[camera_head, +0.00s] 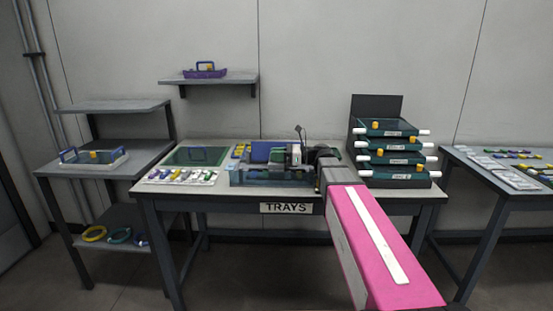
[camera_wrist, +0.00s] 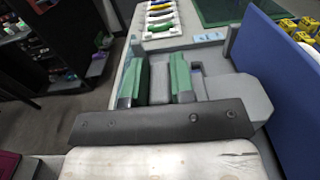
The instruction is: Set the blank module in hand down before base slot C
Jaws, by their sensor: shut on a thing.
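In the wrist view the two green-faced fingers of my gripper (camera_wrist: 158,84) are closed on the sides of a plain grey block, the blank module (camera_wrist: 159,78). Below the fingers lies a grey base (camera_wrist: 221,84) with a stepped block to their right. I cannot tell whether the module touches the base or hangs above it. Small light-blue tags (camera_wrist: 208,36) sit at its far edge; I cannot read a slot letter. In the head view the base (camera_head: 250,177) stands mid-table, and my arm hides its right part and most of the gripper.
A blue panel (camera_wrist: 268,80) rises close on the right in the wrist view. A green mat (camera_head: 194,156) and a row of small colored pieces (camera_head: 180,176) lie left of the base. Stacked trays (camera_head: 393,158) stand at the right of the table.

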